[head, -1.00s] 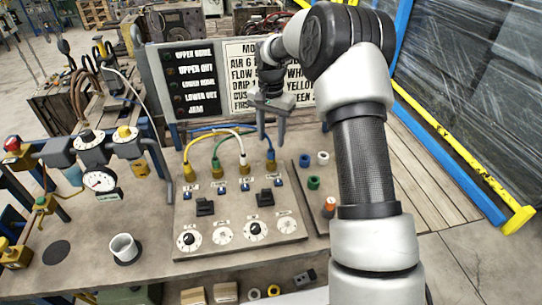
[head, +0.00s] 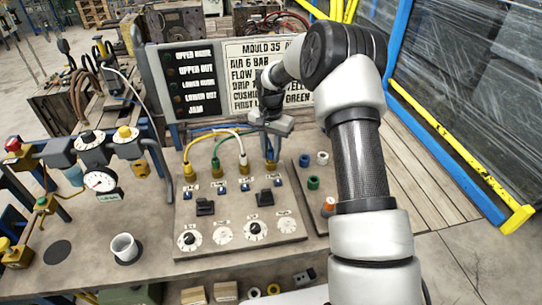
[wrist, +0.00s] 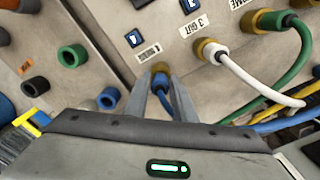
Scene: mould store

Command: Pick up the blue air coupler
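The blue air coupler (wrist: 160,83) is at the leftmost of the panel's air ports in the wrist view, above a brass fitting. In the head view the coupler (head: 270,163) stands at the right end of the row, partly hidden by my fingers. My gripper (wrist: 160,88) has come down over it, with one finger on each side and only a narrow gap. It also shows in the head view (head: 271,150). I cannot tell whether the fingers touch the coupler.
White (head: 242,160), green (head: 216,166) and yellow (head: 189,172) couplers with hoses stand to its left in the head view. A tray with coloured rings (head: 313,183) lies to the right. A sign board (head: 267,62) rises behind. A white cup (head: 124,247) stands front left.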

